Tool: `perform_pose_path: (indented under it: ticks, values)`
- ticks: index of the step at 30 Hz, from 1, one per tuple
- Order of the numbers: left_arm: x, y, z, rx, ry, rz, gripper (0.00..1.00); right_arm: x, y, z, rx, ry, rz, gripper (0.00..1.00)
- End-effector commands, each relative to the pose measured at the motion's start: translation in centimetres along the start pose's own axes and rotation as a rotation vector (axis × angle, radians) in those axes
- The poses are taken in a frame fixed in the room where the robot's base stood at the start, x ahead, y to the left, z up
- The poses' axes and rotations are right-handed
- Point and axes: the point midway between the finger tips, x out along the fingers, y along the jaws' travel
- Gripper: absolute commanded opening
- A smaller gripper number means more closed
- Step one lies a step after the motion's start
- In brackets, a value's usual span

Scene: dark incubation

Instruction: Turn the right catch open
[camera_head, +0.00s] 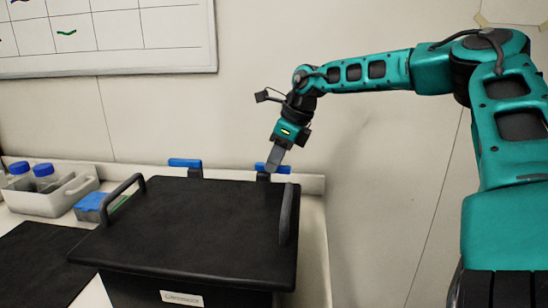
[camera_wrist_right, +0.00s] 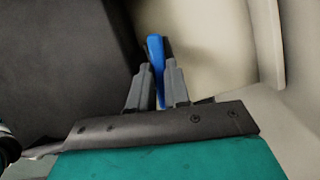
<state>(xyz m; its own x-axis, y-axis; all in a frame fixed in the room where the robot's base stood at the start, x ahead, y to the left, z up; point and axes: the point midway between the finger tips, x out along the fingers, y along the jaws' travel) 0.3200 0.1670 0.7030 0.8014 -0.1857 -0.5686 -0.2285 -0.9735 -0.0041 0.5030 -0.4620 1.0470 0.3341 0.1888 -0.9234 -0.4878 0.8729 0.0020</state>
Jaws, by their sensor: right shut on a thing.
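A black box with a flat lid (camera_head: 200,228) stands on the bench, with a raised handle at each side. Two blue catches are at its back edge. The right catch (camera_head: 283,168) lies crosswise behind the lid's back right; the left catch (camera_head: 185,163) also lies crosswise. My right gripper (camera_head: 271,168) reaches down to the right catch. In the right wrist view its two grey fingers (camera_wrist_right: 158,88) are closed on the blue bar of the right catch (camera_wrist_right: 156,52), which sticks out beyond the fingertips. My left gripper is not in view.
A light caddy (camera_head: 60,201) with blue-capped bottles stands at the left, next to a blue-lidded box (camera_head: 90,206). A dark mat (camera_head: 38,258) lies at the front left. The wall rises close behind the box. A whiteboard hangs above.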

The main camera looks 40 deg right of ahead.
Motion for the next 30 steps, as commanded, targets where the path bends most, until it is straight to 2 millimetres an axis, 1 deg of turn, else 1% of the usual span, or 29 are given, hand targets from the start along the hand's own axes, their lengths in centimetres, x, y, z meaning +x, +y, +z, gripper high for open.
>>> perform_pose_path:
  ticks: [9, 27, 28, 30]
  values:
    - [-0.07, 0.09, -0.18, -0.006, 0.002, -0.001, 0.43, 0.02, -0.43, 0.01, -0.134, 0.002, 0.054, 0.00]
    - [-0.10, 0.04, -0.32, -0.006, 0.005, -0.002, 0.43, 0.03, -0.53, 0.03, -0.171, 0.003, 0.067, 0.00]
    - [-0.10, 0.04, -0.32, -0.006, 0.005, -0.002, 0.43, 0.03, -0.53, 0.03, -0.171, 0.003, 0.066, 0.19]
    - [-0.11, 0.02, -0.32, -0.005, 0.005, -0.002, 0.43, 0.02, -0.53, 0.04, -0.170, 0.003, 0.066, 0.25]
